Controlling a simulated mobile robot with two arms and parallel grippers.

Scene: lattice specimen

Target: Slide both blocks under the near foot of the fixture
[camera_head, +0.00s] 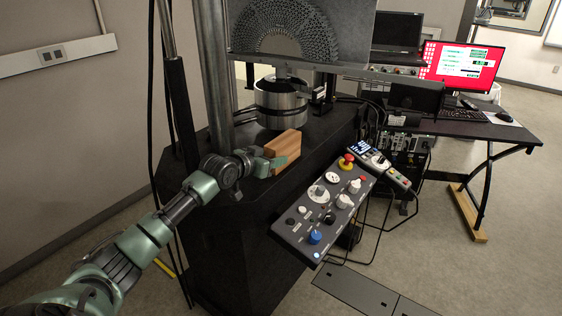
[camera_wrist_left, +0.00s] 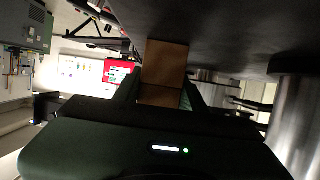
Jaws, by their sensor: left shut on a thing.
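A wooden block (camera_head: 285,147) with striped grain stands on the black machine base, in front of the steel cylinder (camera_head: 280,103). My left gripper (camera_head: 272,165) is shut on its near side. In the left wrist view the wood (camera_wrist_left: 166,62) sits between the green fingers, with a line across it; I cannot tell whether this is one block or two. The fixture's perforated half-round plate (camera_head: 290,35) is above the cylinder. I cannot make out a separate near foot. My right gripper is not in view.
A control panel (camera_head: 325,205) with knobs and a red stop button (camera_head: 346,161) stands right of the base. A steel column (camera_head: 214,75) rises close behind my left wrist. A desk (camera_head: 480,133) with a red monitor screen (camera_head: 462,62) is at the right.

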